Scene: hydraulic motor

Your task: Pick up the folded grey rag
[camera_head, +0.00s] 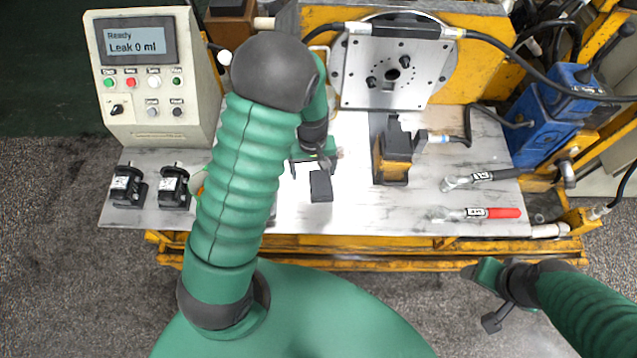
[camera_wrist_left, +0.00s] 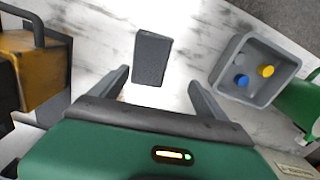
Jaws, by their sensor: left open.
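The folded grey rag (camera_head: 321,186) is a small dark grey rectangle lying flat on the white marbled bench top. It also shows in the left wrist view (camera_wrist_left: 152,58), ahead of the fingers. My left gripper (camera_head: 313,166) is just behind the rag in the head view, with its fingers apart. In the left wrist view my left gripper (camera_wrist_left: 160,88) is open and empty, with the rag lying between the lines of the two fingers, beyond their tips. My right gripper (camera_head: 487,298) is off the bench at the lower right, and its finger gap is unclear.
A grey bin (camera_wrist_left: 255,72) with a blue and a yellow piece stands right of the rag in the wrist view. A yellow and black block (camera_head: 393,158) stands to the rag's right. Two wrenches (camera_head: 480,213) lie farther right. A control box (camera_head: 152,80) stands at left.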

